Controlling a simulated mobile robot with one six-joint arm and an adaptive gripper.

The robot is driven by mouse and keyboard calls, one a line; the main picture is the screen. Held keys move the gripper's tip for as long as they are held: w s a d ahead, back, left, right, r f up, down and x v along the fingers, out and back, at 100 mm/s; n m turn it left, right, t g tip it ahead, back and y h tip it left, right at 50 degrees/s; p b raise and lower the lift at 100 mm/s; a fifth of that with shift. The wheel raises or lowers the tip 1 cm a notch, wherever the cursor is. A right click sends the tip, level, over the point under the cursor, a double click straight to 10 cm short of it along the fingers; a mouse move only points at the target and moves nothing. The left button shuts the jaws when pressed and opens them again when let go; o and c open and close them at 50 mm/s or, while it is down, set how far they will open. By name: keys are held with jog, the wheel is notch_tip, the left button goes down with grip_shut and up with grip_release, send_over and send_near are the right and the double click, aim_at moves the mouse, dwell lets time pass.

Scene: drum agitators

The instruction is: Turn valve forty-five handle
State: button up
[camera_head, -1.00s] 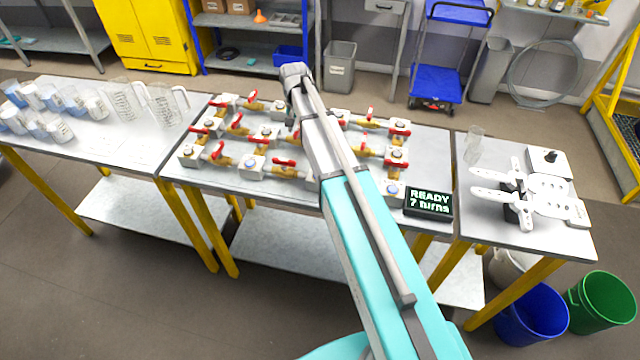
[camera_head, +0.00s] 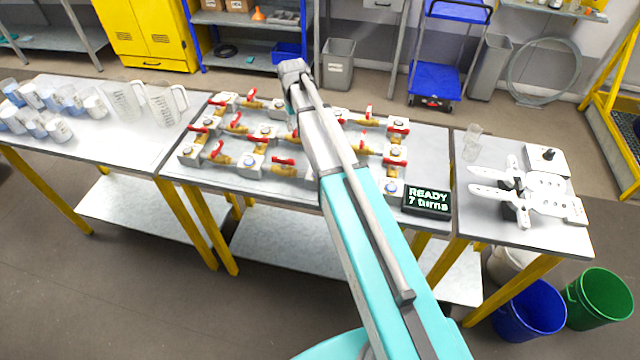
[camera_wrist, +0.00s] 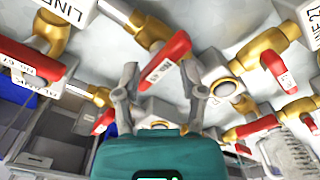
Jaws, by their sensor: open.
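Several brass valves with red lever handles stand on white blocks on the middle table. One valve (camera_head: 237,127) shows left of my arm in the camera_head view. In the wrist view, a labelled red handle (camera_wrist: 166,58) lies between and just beyond my fingertips; its label is too blurred to read surely. My gripper (camera_wrist: 161,76) is open and empty, with its fingers spread. Other red handles show at the left (camera_wrist: 32,57) and right (camera_wrist: 274,66). I cannot tell which one is valve forty-five. My arm hides part of the valve group in the camera_head view.
A black display (camera_head: 427,200) at the table's front right reads "READY 7 turns". Measuring jugs (camera_head: 166,103) and cups stand on the left table. White paddle-like parts (camera_head: 520,185) lie on the right table. Valves crowd closely around my gripper.

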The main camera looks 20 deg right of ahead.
jog(key=shift+r+p, duration=6.3)
jog(key=shift+r, duration=0.35)
jog(key=s+f+b, duration=0.4)
jog(key=s, duration=0.4)
jog(key=s+f+m+b, duration=0.1)
jog(key=s+f+b, duration=0.4)
jog(key=s, duration=0.4)
jog(key=s+f+m+b, duration=0.1)
jog(key=s+f+b, duration=0.4)
jog(key=s, duration=0.4)
jog(key=shift+d, duration=0.1)
